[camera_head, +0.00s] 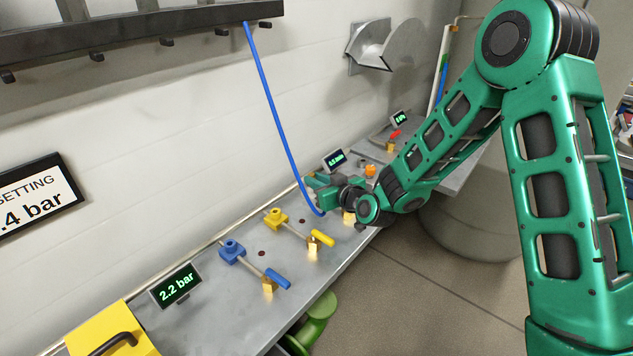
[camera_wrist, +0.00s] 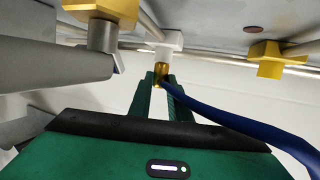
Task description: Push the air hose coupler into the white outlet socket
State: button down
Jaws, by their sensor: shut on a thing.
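In the wrist view my gripper (camera_wrist: 159,82) is shut on the brass air hose coupler (camera_wrist: 160,70), with one green finger on each side. The blue air hose (camera_wrist: 225,112) runs from the coupler to the lower right. The white outlet socket (camera_wrist: 164,48) is right at the coupler's free end and in line with it; I cannot tell whether the coupler is inside it or only touching. In the head view my gripper (camera_head: 322,190) is at the bench, beside the blue hose (camera_head: 275,108). The coupler and white socket cannot be made out there.
A yellow outlet (camera_head: 275,218) and a blue outlet (camera_head: 232,250) with valve handles stand along the metal bench (camera_head: 213,318). A display (camera_head: 175,285) reads 2.2 bar. A dark hose rack (camera_head: 130,30) hangs above.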

dwell(0.3)
jog(key=c, duration=1.6)
grip_release()
jog(key=shift+o, duration=0.2)
jog(key=shift+s, duration=0.1)
jog(key=v, duration=1)
jog(key=shift+s+d, duration=0.2)
jog(key=shift+d, duration=0.1)
